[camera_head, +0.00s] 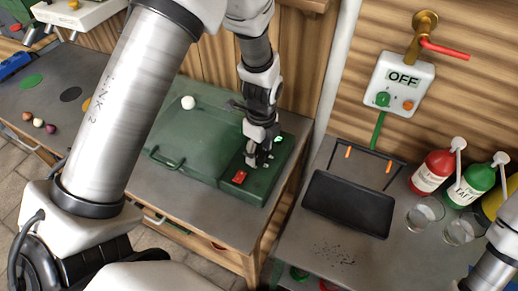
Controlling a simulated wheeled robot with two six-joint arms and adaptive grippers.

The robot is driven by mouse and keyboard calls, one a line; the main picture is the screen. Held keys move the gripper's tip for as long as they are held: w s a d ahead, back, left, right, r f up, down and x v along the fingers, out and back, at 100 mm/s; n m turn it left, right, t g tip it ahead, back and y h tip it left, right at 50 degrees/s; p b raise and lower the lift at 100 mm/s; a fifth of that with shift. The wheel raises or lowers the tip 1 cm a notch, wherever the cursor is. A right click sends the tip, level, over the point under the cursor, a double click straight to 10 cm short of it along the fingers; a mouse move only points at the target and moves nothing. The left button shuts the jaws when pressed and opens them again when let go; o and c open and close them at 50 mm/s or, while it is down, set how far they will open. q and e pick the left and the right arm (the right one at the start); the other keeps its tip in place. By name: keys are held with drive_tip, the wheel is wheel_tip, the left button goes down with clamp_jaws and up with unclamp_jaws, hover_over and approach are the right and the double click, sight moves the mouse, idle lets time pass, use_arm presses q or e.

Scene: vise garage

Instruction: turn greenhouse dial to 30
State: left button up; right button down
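A dark green box with a glassy green lid (195,135) stands on the middle bench, and I take it for the greenhouse. Its right-hand panel carries a red switch (239,177) and a small bright green light or display (278,139). My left gripper (256,161) points down at this panel, between the red switch and the green light. Its fingers are at or just above the panel; contact is unclear. The dial is not distinguishable and may be hidden by the fingers. The finger gap is too small to read. At lower right only part of my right arm shows, without its gripper.
The right bench holds a black tray (349,203), a red bottle (432,172), a green bottle (470,184) and glass cups (425,212). A wall box (402,83) reading OFF hangs above. A white knob or ball (188,102) sits at the lid's back.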

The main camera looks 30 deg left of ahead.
sight(261, 151)
use_arm(q)
wheel_tip(261, 151, up, 12)
drive_tip(key=shift+w, duration=0.4)
idle(0.3)
